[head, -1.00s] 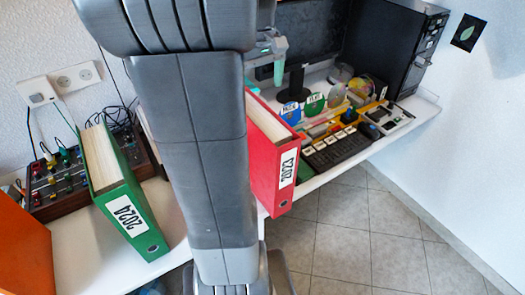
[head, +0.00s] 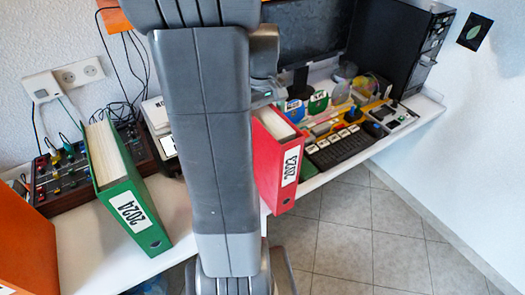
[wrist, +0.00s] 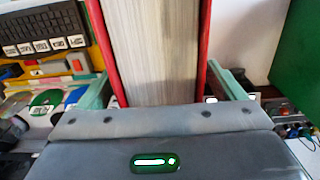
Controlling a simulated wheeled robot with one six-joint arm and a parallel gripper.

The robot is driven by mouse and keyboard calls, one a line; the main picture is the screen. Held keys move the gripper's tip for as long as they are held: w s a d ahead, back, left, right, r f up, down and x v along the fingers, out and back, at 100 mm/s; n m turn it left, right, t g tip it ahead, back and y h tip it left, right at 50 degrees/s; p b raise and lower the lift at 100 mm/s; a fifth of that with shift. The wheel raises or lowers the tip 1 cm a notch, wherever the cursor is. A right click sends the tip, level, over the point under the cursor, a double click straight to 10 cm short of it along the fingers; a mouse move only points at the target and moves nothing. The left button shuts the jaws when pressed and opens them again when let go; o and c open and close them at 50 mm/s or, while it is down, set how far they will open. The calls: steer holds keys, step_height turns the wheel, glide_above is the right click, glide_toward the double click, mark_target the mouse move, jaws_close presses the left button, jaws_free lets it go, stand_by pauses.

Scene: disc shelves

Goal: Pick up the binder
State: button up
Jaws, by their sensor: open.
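A red binder (head: 278,165) labelled 2023 stands upright at the desk's front edge, right of my arm in the head view. A green binder (head: 128,195) labelled 2024 stands left of my arm. In the wrist view, my gripper (wrist: 160,82) is open, with one teal finger on each side of the red binder (wrist: 157,45) and its page block between them. I cannot tell whether the fingers touch the covers. The green binder (wrist: 297,60) also shows at the right there. In the head view my arm hides most of the gripper.
A black keyboard (head: 338,147) and upright discs stand right of the red binder. A dark computer tower (head: 400,45) stands at the back right. A control box with knobs and cables (head: 62,182) sits behind the green binder. An orange panel is at far left.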

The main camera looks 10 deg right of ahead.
jaws_close()
stand_by(0.3)
steer(key=shift+w+r, duration=0.1)
steer(key=shift+r, duration=0.05)
